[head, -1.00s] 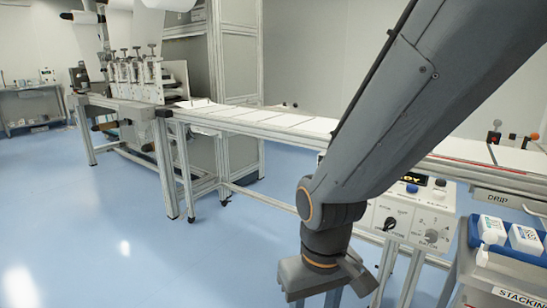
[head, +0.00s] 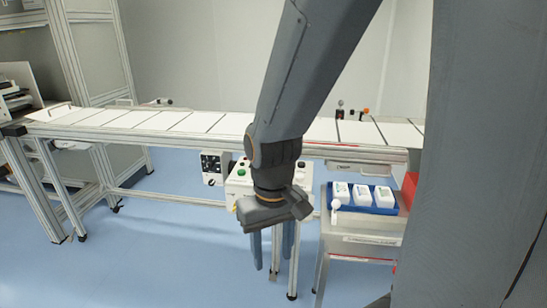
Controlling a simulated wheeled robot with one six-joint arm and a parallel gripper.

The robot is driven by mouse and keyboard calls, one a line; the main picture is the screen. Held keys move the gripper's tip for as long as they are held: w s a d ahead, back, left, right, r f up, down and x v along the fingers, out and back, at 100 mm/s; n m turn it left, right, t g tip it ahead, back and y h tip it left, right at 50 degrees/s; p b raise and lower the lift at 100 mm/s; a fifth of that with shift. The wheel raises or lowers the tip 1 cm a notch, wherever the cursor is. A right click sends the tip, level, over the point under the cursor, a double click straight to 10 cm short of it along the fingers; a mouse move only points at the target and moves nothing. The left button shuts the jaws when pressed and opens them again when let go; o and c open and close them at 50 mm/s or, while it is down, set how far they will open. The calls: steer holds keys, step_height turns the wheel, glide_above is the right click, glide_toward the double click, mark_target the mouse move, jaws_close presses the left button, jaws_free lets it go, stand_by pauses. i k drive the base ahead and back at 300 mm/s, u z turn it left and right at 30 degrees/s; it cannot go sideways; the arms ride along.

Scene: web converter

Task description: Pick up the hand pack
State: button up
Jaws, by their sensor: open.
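Three small white packs with printed labels stand in a row in a blue tray (head: 372,211) at the right: a left pack (head: 341,191), a middle pack (head: 362,195) and a right pack (head: 384,197). The labels are too small to read, so I cannot tell which one is the hand pack. My gripper (head: 266,262) points down in the middle of the head view, with its fingers apart and nothing seen between them. In the picture it hangs to the left of the blue tray and lower, apart from the packs.
A long conveyor table (head: 180,121) with white sheets runs behind my arm. A control box (head: 238,185) is behind my gripper. The blue tray rests on a grey cart (head: 350,240) with a white round-headed part at its front left. Blue floor (head: 140,265) is open at left.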

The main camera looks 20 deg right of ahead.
mark_target(361, 196)
steer(key=z, duration=1.3)
steer(key=k, duration=0.65)
steer(key=z, duration=0.3)
steer(key=i, duration=1.1)
steer(key=z, duration=0.6)
